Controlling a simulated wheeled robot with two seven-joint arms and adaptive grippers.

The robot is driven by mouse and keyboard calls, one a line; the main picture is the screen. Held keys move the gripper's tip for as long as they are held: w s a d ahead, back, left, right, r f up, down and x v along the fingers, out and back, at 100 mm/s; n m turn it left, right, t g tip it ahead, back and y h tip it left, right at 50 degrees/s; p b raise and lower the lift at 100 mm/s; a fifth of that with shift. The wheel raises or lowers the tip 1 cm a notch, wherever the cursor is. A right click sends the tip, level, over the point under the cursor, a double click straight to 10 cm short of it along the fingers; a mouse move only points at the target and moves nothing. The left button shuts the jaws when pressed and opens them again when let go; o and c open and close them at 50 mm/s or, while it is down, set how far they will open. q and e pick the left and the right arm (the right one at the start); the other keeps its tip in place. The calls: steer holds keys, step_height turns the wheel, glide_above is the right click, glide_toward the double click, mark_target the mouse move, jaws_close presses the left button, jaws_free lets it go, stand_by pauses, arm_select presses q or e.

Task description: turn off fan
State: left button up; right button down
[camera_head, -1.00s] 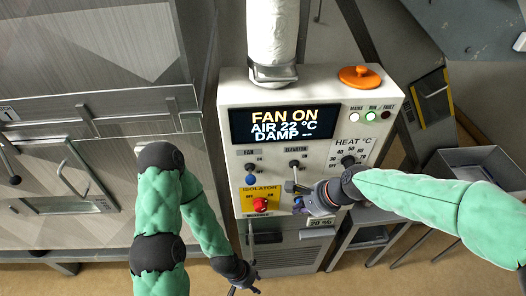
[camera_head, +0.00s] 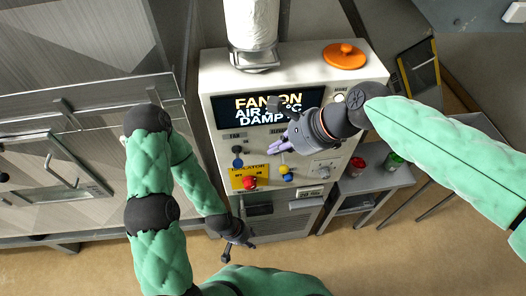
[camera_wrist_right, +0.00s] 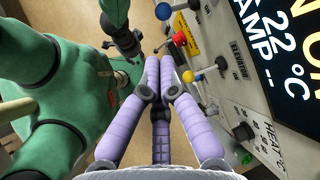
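The control panel (camera_head: 212,112) stands in the middle of the head view. Its lit display (camera_head: 232,117) reads FAN ON, partly covered by my right arm. The fan switch, a lever with a blue ball (camera_head: 238,163), is at the panel's left; the blue ball also shows in the wrist view (camera_wrist_right: 163,11). Below it is the red isolator knob (camera_head: 249,183) on a yellow plate. My right gripper (camera_head: 272,148) is in front of the panel, right of the fan switch, with its purple fingertips together and empty (camera_wrist_right: 160,60). My left gripper (camera_head: 236,252) is low before the panel, apparently open and empty.
A yellow ball knob (camera_head: 285,169) sits right of the isolator. An orange cap (camera_head: 344,56) and a white duct (camera_head: 251,22) top the panel box. A small table (camera_head: 385,180) with red and green items stands at the right. Floor before the panel is clear.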

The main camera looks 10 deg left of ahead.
mark_target(241, 165)
steer(key=x, duration=1.3)
steer(key=shift+b, duration=0.3)
